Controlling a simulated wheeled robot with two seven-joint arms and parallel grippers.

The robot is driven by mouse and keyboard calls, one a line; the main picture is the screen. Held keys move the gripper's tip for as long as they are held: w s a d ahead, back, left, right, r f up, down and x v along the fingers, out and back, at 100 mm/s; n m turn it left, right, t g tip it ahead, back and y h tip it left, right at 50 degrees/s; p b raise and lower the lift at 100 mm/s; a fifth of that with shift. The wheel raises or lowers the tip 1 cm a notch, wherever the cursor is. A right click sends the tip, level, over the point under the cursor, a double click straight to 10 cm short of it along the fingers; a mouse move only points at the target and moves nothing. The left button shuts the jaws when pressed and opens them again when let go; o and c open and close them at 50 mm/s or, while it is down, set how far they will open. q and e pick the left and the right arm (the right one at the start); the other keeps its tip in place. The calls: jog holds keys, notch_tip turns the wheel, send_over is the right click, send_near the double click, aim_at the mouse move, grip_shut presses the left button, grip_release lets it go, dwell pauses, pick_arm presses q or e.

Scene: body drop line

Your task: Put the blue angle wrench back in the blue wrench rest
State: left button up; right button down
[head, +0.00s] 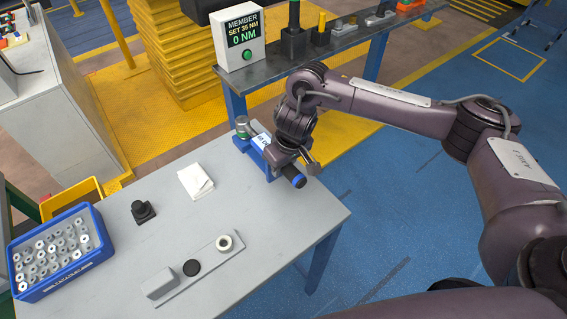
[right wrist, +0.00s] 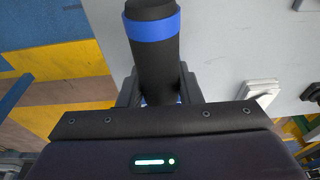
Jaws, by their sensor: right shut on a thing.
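The blue angle wrench (head: 294,178) has a black handle with a blue band. Its handle also shows in the right wrist view (right wrist: 153,45), between the two fingers. My right gripper (right wrist: 160,90) is shut on this handle; in the head view its wrist hides the middle of the wrench. The blue wrench rest (head: 258,150), with a white label, stands at the table's far right corner, right beside and partly behind my gripper. A grey metal head with a green ring shows at the rest's far end. I cannot tell whether the wrench touches the rest. My left gripper is not in view.
A dark bench (head: 345,38) with a torque display (head: 238,40) stands behind.

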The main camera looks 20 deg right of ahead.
jog(key=shift+s+b+x, duration=0.2)
jog(key=shift+b+x, duration=0.3)
jog(key=shift+x, duration=0.6)
jog(key=c, duration=0.9)
grip_release()
jog(key=shift+d+f, duration=0.1)
jog(key=shift+c, duration=0.2)
jog(key=p+v, duration=0.7)
jog(key=p, duration=0.2)
